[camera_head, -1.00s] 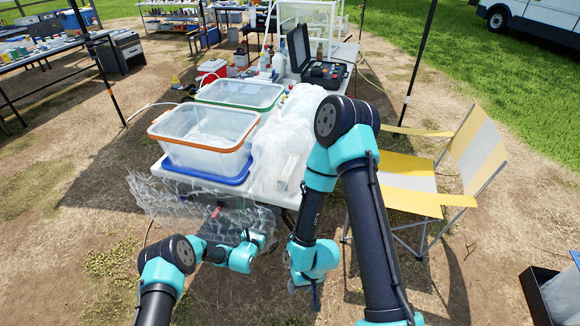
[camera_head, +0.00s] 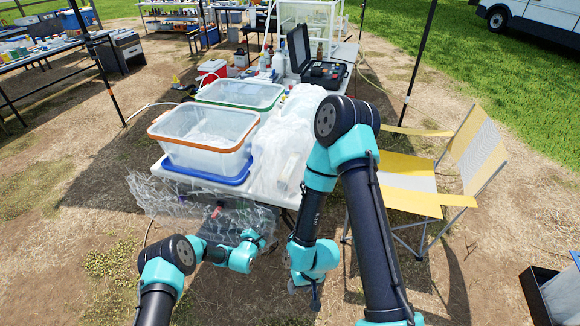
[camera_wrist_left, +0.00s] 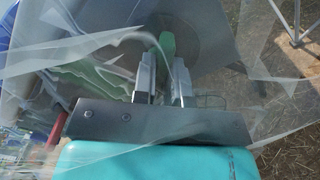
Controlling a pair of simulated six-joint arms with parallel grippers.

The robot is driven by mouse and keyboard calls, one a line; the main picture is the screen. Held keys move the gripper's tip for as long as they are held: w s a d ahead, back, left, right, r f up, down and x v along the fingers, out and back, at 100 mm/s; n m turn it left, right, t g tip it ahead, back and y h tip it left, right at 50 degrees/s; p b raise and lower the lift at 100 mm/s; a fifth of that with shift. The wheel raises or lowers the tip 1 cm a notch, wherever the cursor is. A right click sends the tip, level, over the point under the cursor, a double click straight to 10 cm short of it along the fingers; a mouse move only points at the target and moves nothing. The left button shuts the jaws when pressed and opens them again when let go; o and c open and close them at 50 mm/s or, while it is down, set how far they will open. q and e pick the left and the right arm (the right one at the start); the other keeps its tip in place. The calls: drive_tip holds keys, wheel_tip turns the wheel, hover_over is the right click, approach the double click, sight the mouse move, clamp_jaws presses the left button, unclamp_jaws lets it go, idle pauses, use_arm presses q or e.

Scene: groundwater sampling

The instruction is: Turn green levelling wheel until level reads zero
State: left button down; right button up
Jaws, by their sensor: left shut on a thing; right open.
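In the left wrist view, the two fingers of my left gripper (camera_wrist_left: 163,78) close on a small green piece (camera_wrist_left: 167,44), which looks like part of the green levelling wheel. A dark round surface lies behind it. Clear plastic sheeting (camera_wrist_left: 75,50) covers part of this view. In the head view, my left gripper (camera_head: 262,238) is low at the table's front edge, beside the hanging sheeting (camera_head: 175,198), and the wheel cannot be made out there. My right gripper (camera_head: 315,299) is open and empty, hanging in front of the table. No level reading can be made out.
On the white table (camera_head: 290,200) stand a clear tub with an orange rim (camera_head: 205,145) on a blue base and a green-rimmed tub (camera_head: 240,95). Crumpled plastic (camera_head: 275,150) lies beside them. A yellow folding chair (camera_head: 410,185) stands to the right.

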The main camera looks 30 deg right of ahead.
use_arm(q)
drive_tip(key=m, duration=0.8)
drive_tip(key=shift+m, duration=0.3)
drive_tip(key=m, duration=0.5)
drive_tip(key=shift+m, duration=0.3)
drive_tip(key=c, duration=1.1)
unclamp_jaws()
drive_tip(key=shift+s+a, duration=0.1)
drive_tip(key=shift+s, duration=0.05)
drive_tip(key=v, duration=1.7)
drive_tip(key=shift+s+r, duration=0.1)
